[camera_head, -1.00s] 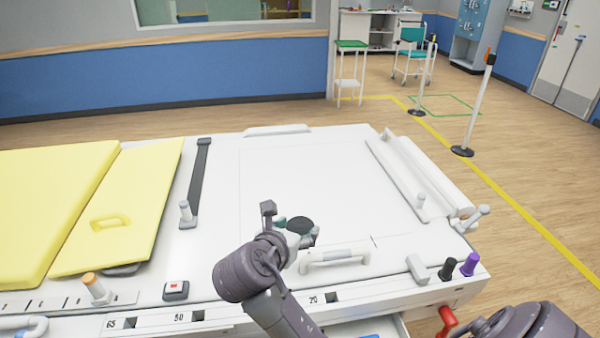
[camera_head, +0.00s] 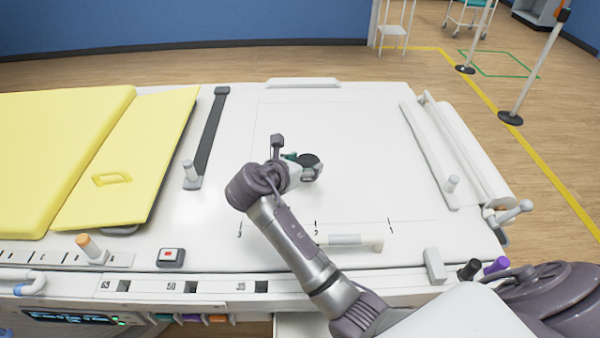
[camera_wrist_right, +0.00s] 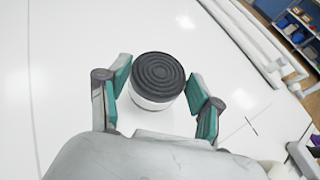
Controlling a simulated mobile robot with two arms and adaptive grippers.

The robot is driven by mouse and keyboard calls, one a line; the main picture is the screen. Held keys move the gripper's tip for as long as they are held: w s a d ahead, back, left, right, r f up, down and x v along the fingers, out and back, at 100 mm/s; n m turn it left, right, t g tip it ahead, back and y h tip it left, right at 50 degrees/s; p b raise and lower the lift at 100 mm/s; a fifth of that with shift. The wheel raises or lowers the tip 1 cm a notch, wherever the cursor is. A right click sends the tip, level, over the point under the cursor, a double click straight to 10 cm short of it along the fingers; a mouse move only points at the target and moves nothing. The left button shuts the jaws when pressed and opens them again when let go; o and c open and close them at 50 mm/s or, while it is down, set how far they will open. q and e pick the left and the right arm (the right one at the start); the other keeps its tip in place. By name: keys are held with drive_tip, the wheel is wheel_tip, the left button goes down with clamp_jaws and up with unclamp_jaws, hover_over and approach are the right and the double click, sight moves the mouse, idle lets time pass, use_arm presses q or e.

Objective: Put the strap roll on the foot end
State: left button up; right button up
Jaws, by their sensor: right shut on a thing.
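The strap roll (camera_wrist_right: 157,78) is a short white cylinder with a dark ringed top, between the teal-padded fingers of my right gripper (camera_wrist_right: 158,88) in the right wrist view. In the head view its dark top (camera_head: 309,159) shows at the tip of my right gripper (camera_head: 297,165), over the white bed top. I cannot tell whether it touches the surface. The white panel with a thin outline (camera_head: 350,130) lies under and around the gripper; I take it as the foot end. My left gripper is not in view.
Yellow cushions (camera_head: 60,150) cover the left. A dark strap (camera_head: 209,135) with a peg lies left of the gripper. A front handle (camera_head: 350,240), a long white bar (camera_head: 430,155) and a roller (camera_head: 465,150) border the panel. The panel's middle is clear.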

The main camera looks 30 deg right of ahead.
drive_tip(key=shift+w+a+f, duration=0.1)
drive_tip(key=shift+w+f, duration=0.75)
drive_tip(key=shift+w, duration=0.1)
wheel_tip(320, 180, down, 3)
drive_tip(key=shift+f, duration=0.25)
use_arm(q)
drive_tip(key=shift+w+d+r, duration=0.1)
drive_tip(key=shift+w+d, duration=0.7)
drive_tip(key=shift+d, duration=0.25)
use_arm(e)
drive_tip(key=o, duration=1.2)
drive_tip(key=shift+f, duration=0.1)
drive_tip(key=shift+c, duration=0.2)
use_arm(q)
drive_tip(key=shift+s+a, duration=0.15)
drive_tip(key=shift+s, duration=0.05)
